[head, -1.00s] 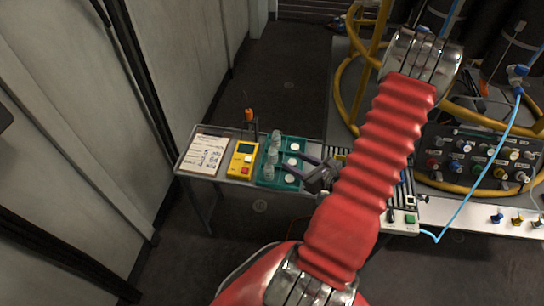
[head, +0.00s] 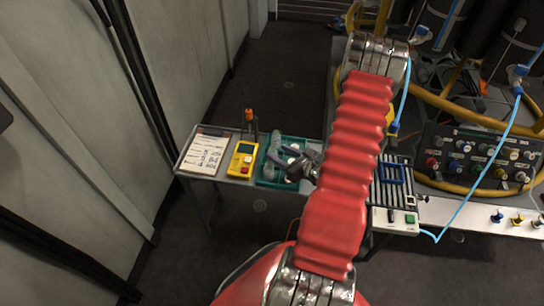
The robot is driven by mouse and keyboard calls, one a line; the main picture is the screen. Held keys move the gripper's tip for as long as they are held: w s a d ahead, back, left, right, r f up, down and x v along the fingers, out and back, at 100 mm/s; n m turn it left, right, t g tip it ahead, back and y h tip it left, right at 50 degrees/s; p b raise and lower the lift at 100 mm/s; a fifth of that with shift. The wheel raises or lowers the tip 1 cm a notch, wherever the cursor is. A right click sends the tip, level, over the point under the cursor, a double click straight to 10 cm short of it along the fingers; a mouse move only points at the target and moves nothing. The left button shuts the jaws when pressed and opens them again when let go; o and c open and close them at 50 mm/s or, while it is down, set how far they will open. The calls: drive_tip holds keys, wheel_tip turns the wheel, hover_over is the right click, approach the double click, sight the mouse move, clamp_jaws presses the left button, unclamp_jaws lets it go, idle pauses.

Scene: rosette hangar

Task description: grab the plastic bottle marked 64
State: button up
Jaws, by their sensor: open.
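Several clear plastic bottles (head: 272,158) stand in a row along the left side of a green tray (head: 266,183) on a narrow table. No number on any bottle can be read at this size. My gripper (head: 287,156) is open over the tray, its dark fingers pointing left toward the bottles. I cannot tell whether the fingers touch a bottle. The gripper and my red arm hide the right part of the tray and some of its contents.
Left of the tray are a yellow meter (head: 242,159) and a clipboard with a written sheet (head: 207,154). An orange-handled tool (head: 249,117) stands upright behind the meter. Right of my arm are a grey device (head: 395,190), a connector panel (head: 480,160) and a blue hose (head: 478,172).

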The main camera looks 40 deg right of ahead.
sight(275, 150)
idle(0.3)
drive_tip(key=shift+x, duration=2.65)
drive_tip(key=shift+d, duration=0.1)
drive_tip(key=shift+c, duration=0.2)
drive_tip(key=c, duration=1)
